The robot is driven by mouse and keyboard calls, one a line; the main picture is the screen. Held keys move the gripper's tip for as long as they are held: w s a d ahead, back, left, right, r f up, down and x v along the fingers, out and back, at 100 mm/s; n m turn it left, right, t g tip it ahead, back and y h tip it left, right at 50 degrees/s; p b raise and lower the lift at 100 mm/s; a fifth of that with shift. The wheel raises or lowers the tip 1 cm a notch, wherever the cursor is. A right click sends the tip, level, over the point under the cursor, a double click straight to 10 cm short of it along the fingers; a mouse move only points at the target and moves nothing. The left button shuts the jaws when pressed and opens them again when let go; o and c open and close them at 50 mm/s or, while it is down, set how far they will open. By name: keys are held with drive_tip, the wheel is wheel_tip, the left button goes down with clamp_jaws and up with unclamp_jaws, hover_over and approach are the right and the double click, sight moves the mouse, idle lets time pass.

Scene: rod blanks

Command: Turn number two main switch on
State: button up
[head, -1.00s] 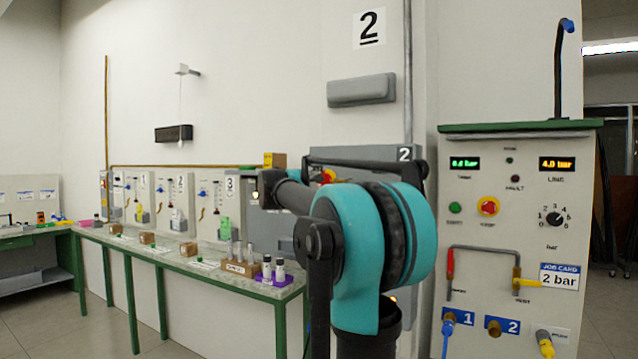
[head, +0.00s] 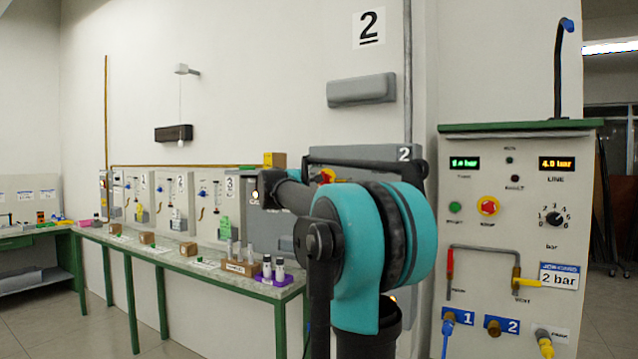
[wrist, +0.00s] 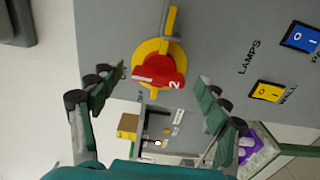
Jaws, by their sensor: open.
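The main switch is a red handle (wrist: 160,70) on a yellow round base (wrist: 150,50), mounted on a grey panel (wrist: 225,40). The handle lies roughly crosswise in the wrist view and bears a white "2". In the head view a small part of the red and yellow switch (head: 328,176) shows behind my arm, on the grey cabinet (head: 380,154) marked 2. My gripper (wrist: 162,74) is open, with one finger on each side of the switch in the picture. I see no finger touching it. My arm hides the gripper in the head view.
A yellow piece (wrist: 170,20) and a grey bar lie above the switch in the wrist view. Blue (wrist: 300,38) and yellow (wrist: 268,92) rockers sit right of it. A bench (head: 190,262) with bottles stands left; a control stand (head: 510,230) stands right.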

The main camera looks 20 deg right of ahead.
drive_tip(key=v, duration=1.2)
drive_tip(key=shift+f, duration=0.1)
drive_tip(key=s+f+m+g+y, duration=0.2)
drive_tip(key=s+f, duration=0.2)
drive_tip(key=f, duration=0.8)
drive_tip(key=s+f+m+g+y, duration=0.1)
drive_tip(key=s+f+y, duration=0.3)
drive_tip(key=f, duration=0.8)
drive_tip(key=s+f+m+g+y, duration=0.15)
drive_tip(key=s+f, duration=0.35)
drive_tip(key=f, duration=0.7)
drive_tip(key=s+a+f+m+g+y, duration=0.1)
drive_tip(key=s+a+f+y, duration=0.2)
drive_tip(key=s+a+f, duration=0.2)
drive_tip(key=s+a+f+m+g+y, duration=0.1)
drive_tip(key=s+a+f, duration=0.5)
drive_tip(key=s+f, duration=0.6)
wheel_tip(320, 180, down, 4)
drive_tip(key=m+y, duration=0.1)
drive_tip(key=y, duration=0.1)
drive_tip(key=shift+a+y, duration=0.15)
drive_tip(key=shift+y, duration=0.2)
drive_tip(key=shift+r, duration=0.15)
drive_tip(key=shift+c, duration=0.6)
